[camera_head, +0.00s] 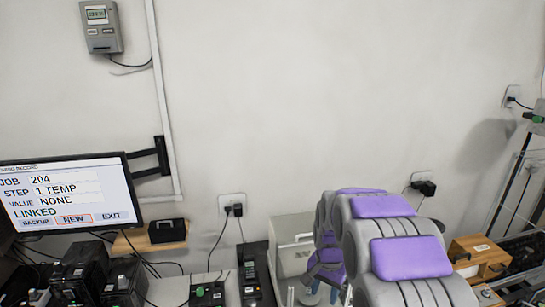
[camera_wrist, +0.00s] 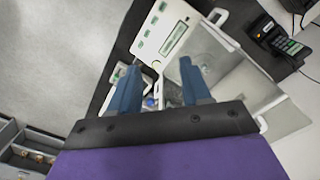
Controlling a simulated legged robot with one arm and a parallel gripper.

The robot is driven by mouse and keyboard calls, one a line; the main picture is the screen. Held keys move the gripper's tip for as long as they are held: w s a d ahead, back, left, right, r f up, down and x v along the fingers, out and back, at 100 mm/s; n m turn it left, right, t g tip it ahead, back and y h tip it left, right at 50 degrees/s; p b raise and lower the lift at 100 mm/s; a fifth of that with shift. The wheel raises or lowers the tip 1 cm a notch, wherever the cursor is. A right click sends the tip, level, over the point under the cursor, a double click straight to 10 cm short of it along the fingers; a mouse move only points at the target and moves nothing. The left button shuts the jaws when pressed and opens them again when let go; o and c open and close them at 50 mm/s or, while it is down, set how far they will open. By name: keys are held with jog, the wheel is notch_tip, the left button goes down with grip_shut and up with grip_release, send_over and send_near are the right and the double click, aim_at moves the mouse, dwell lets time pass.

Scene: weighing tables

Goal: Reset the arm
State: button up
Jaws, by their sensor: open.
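My gripper (camera_wrist: 160,88) shows in the wrist view as two blue fingers spread apart, with nothing between them that I can see held. It points toward a balance (camera_wrist: 165,30) with a white front panel and a clear-sided chamber beyond the fingers. In the head view my grey and purple arm reaches forward at the right, and the arm hides most of the gripper. A light box-like housing (camera_head: 291,245) stands just left of the arm there.
A monitor (camera_head: 68,192) at the left reads job 204, step 1 temp, value none. A wall display (camera_head: 101,27) hangs above it. Black devices (camera_head: 85,270) crowd the lower left. A wooden box (camera_head: 478,257) stands at the right. A handset (camera_wrist: 277,38) shows in the wrist view.

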jog(key=s+n+g+b, duration=0.1)
jog(key=s+n+b, duration=0.6)
jog(key=s, duration=2.8)
jog(key=shift+s+g+b, duration=0.3)
jog(key=shift+s+b, duration=0.05)
jog(key=shift+b, duration=0.35)
jog(key=shift+r, duration=0.1)
